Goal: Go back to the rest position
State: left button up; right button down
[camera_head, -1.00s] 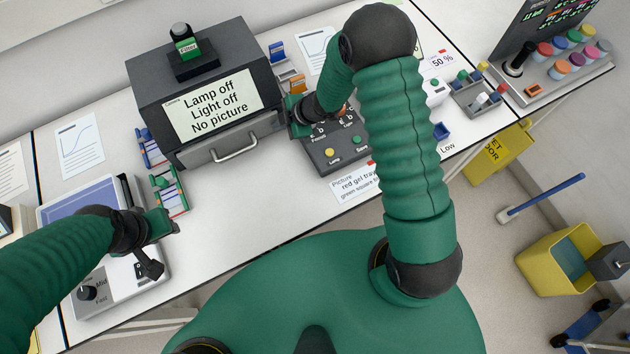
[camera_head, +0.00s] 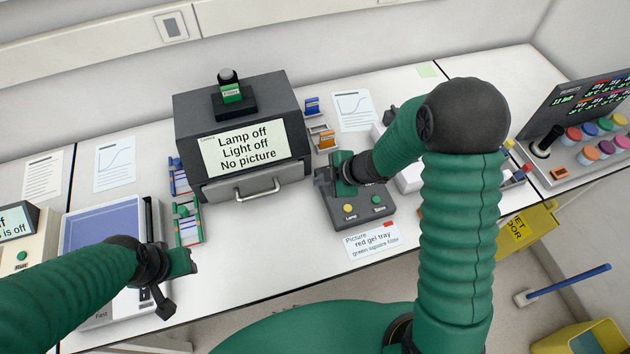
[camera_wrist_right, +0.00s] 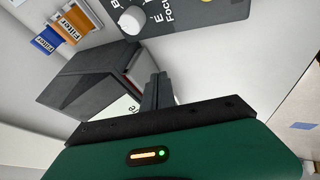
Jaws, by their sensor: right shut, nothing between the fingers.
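My right gripper (camera_head: 337,172) is over the back left part of the dark control panel (camera_head: 352,217), just right of the imaging box (camera_head: 241,139). In the right wrist view its fingers (camera_wrist_right: 158,90) are together with nothing between them. The box's screen reads "Lamp off, Light off, No picture". My left gripper (camera_head: 190,262) is at the left, by the right edge of the pale device with a blue top (camera_head: 108,227). Its fingertips are too small to judge.
Colored racks (camera_head: 187,222) stand left of the box. Filters (camera_head: 325,138) stand at its right, also seen in the wrist view (camera_wrist_right: 75,22). A picture card (camera_head: 371,241) lies before the panel. The table front centre (camera_head: 265,255) is clear. A console with colored caps (camera_head: 590,150) stands far right.

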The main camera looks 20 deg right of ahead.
jog(key=s+d+r+m+h+b, duration=0.2)
jog(key=s+d+m+h+b, duration=0.15)
jog(key=d+m, duration=0.35)
jog(key=s+a+m+g+h+b, duration=0.1)
jog(key=s+a+m+g+b, duration=0.2)
jog(key=s+m, duration=0.6)
jog(key=s+a, duration=0.1)
jog(key=s, duration=0.3)
jog(key=shift+s+f+m, duration=0.35)
jog(key=shift+f+m, duration=0.05)
jog(key=shift+a, duration=0.25)
jog(key=shift+a, duration=0.2)
